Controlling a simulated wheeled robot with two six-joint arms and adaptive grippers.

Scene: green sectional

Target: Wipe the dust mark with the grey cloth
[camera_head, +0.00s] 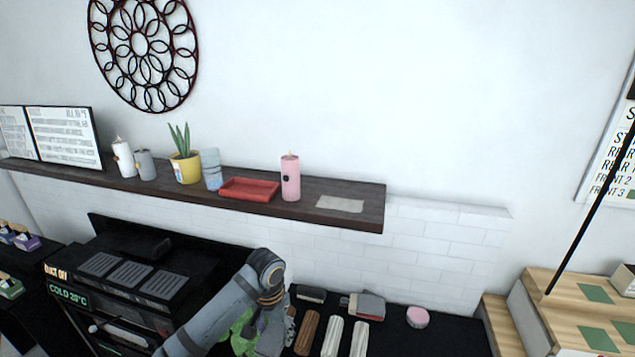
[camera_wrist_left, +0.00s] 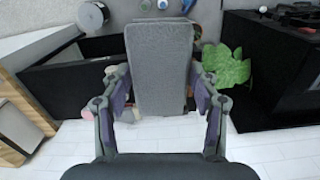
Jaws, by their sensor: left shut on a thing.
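The dust mark (camera_head: 340,204) is a pale, flat patch on the dark wooden shelf (camera_head: 360,217), near its right end and right of the pink candle. The grey cloth (camera_wrist_left: 160,62) shows in the left wrist view as a thick grey rectangle between the fingers. My left gripper (camera_wrist_left: 160,82) is shut on the grey cloth, a finger on each side. In the head view my left arm comes in from the lower left, bends below the shelf and points down; its fingers and the cloth are hard to make out there. My right gripper is not in view.
The shelf also holds a pink candle (camera_head: 290,178), a red tray (camera_head: 249,189), a potted plant (camera_head: 185,160), more candles and a letter board (camera_head: 62,136). Below are a black machine (camera_head: 135,270), green leaves (camera_head: 240,335) and several small items. The wall right of the mark is clear.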

